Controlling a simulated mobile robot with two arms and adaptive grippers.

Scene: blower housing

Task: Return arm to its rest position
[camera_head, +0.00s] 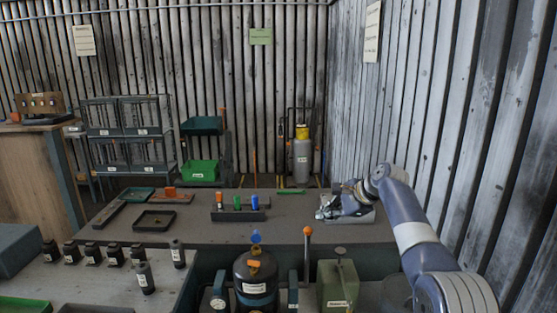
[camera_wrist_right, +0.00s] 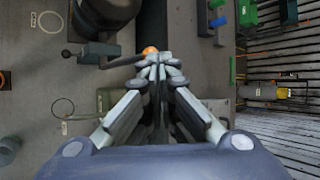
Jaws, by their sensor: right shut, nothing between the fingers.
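My right arm (camera_head: 415,236) comes in from the right edge and reaches over the back bench. Its gripper (camera_head: 326,208) is at the right part of that bench, near a pale grey block-like thing (camera_head: 360,214); I cannot tell whether they touch. In the right wrist view the fingers of my right gripper (camera_wrist_right: 158,64) come together at the tips with nothing held. An orange knob (camera_wrist_right: 150,50) shows just beyond the fingertips, partly covered by them. My left gripper is not in view.
A black tank (camera_head: 256,278), an orange-knobbed lever (camera_head: 307,245) and a green box (camera_head: 338,284) stand in front of the bench. A rack (camera_head: 238,214) with orange, green and blue pieces is left of my gripper. A corrugated wall (camera_head: 445,110) runs close along the right.

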